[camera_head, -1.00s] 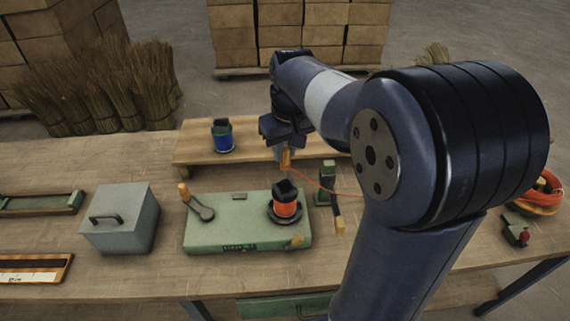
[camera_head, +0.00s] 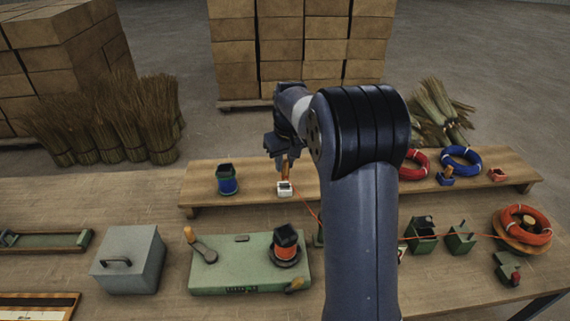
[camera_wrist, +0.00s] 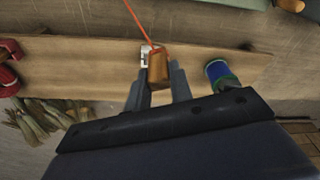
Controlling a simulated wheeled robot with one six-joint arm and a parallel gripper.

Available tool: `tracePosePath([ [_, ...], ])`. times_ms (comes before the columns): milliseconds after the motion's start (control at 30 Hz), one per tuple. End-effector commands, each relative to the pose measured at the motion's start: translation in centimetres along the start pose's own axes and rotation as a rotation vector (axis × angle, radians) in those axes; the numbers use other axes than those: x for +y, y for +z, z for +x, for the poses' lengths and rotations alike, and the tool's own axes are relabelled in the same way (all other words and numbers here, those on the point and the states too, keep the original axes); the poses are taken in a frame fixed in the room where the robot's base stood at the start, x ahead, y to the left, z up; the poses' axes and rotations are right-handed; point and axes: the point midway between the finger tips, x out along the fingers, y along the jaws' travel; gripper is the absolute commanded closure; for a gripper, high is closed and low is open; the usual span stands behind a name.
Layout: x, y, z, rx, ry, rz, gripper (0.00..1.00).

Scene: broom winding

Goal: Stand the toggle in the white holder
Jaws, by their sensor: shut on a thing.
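The toggle (camera_head: 285,173) is a small orange-brown wooden piece on an orange-red cord. My gripper (camera_head: 282,157) is shut on it and holds it upright over the raised wooden shelf. The white holder (camera_head: 285,189) is a small white block on that shelf, right under the toggle in the head view. Whether the toggle's lower end touches it or is inside it, I cannot tell. In the wrist view, the toggle (camera_wrist: 159,68) sits between my two fingertips and partly covers the white holder (camera_wrist: 145,57).
A blue spool (camera_head: 227,180) stands on the shelf left of the holder. Red and blue rings (camera_head: 461,160) lie on its right part. A green winder (camera_head: 240,275) with an orange spool and a grey box (camera_head: 127,262) stand in front. The cord runs right to an orange coil (camera_head: 523,225).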

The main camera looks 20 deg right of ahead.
Motion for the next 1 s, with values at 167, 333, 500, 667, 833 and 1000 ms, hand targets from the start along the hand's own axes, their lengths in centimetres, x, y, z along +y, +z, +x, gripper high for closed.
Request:
tracePosePath([
  [167,1.3,-2.5,-0.1,-0.002,0.000,0.002,1.00],
  [333,2.5,-4.7,0.7,-0.001,0.000,0.002,1.00],
  [500,3.5,-6.9,1.2,0.001,0.000,0.001,1.00],
  [667,4.0,-7.9,1.2,0.000,0.000,0.000,1.00],
  [833,4.0,-7.9,1.2,-0.001,0.000,0.000,1.00],
  [1000,4.0,-7.9,1.3,-0.001,0.000,0.000,1.00],
])
